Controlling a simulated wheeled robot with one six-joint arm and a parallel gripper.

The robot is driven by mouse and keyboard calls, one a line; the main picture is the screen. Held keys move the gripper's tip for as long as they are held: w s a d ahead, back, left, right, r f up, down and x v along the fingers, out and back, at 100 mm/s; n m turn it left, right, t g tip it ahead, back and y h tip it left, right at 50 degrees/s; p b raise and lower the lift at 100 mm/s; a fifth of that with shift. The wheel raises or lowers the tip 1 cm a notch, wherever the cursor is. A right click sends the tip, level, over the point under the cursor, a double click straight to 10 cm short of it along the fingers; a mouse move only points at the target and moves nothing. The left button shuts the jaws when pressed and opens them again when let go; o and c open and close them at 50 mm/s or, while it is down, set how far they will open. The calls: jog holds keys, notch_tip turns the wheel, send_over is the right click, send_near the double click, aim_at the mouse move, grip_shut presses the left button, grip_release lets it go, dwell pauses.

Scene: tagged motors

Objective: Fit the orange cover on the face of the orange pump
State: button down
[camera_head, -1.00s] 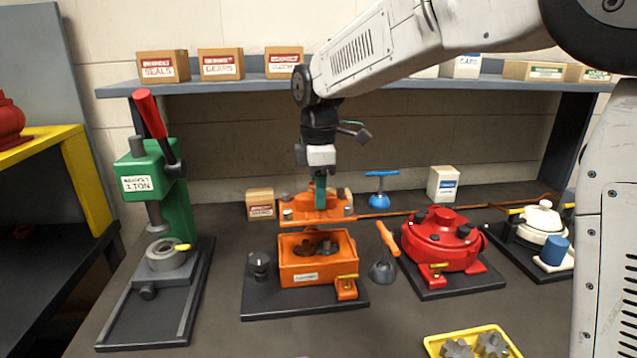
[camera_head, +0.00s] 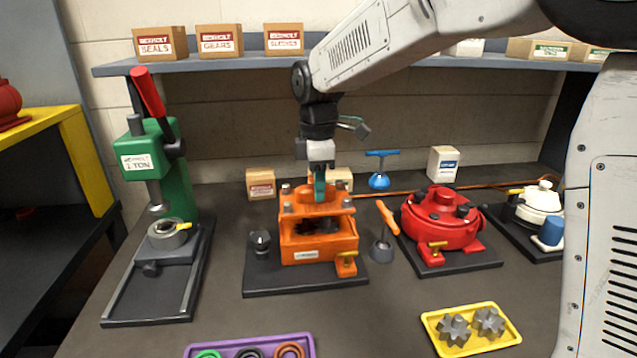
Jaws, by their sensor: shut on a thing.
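The orange pump (camera_head: 309,254) is a box-shaped housing on a black base plate, with a dark opening in it where dark gears (camera_head: 318,227) partly show. The orange cover (camera_head: 316,209), a flat plate with grey bolts at its corners, hangs level just above the pump's face. A narrow gap shows between cover and housing; I cannot tell whether they touch at the back. My gripper (camera_head: 319,188) points down and is shut on the raised middle of the cover. Its fingertips are partly hidden by their small size.
A green press (camera_head: 160,165) stands left, a red pump (camera_head: 441,220) right. A cup with an orange-handled tool (camera_head: 383,249) stands close to the pump's right side. A purple tray (camera_head: 240,347) of rings and a yellow tray (camera_head: 440,338) of gears lie in front. A shelf (camera_head: 240,62) runs behind.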

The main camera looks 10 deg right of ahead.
jog(key=shift+f, duration=3.1)
dwell(0.4)
jog(key=c, duration=0.9)
grip_release()
jog(key=shift+f, duration=0.1)
jog(key=shift+r, duration=3.05)
jog(key=shift+r, duration=0.1)
notch_tip(320, 180, up, 8)
jog(key=shift+f, duration=0.2)
